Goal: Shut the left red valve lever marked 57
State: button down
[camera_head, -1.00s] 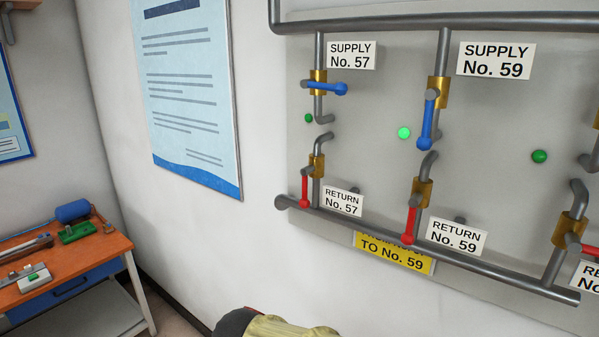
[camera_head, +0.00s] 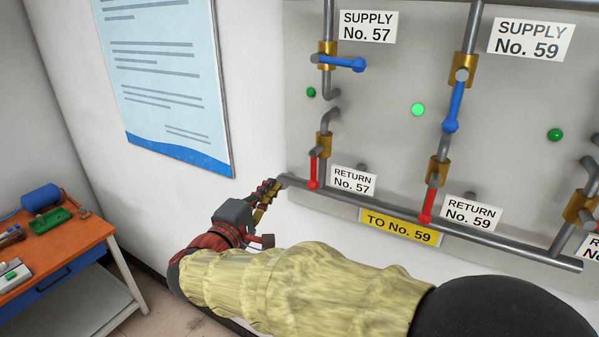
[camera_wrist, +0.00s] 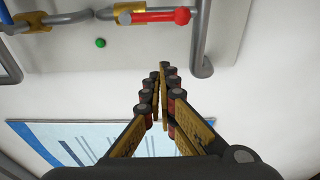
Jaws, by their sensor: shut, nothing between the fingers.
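The red return No. 57 lever (camera_head: 314,170) hangs straight down, along its pipe, from a brass valve (camera_head: 324,146) at the left of the panel. In the wrist view it is a red bar with a round end (camera_wrist: 165,16) at the top, beyond my fingertips. My gripper (camera_head: 272,186) is shut and empty, left of and slightly below the lever, near the left end of the lower pipe. In the wrist view my fingers (camera_wrist: 161,72) point toward the panel, apart from the lever. The RETURN No. 57 label (camera_head: 353,180) is right of the lever.
The blue supply No. 57 lever (camera_head: 345,63) points sideways; the blue supply No. 59 lever (camera_head: 454,105) points down. The red No. 59 lever (camera_head: 429,204) also hangs down. The lower pipe (camera_head: 390,208) runs beneath. A poster (camera_head: 170,80) and an orange workbench (camera_head: 65,255) are left.

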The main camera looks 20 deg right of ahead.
dwell(0.4)
jog(key=w+d+p, duration=0.3)
jog(key=w+d, duration=0.1)
jog(key=d, duration=0.4)
jog(key=shift+w, duration=0.4)
jog(key=shift+s+d, duration=0.1)
jog(key=shift+d, duration=0.05)
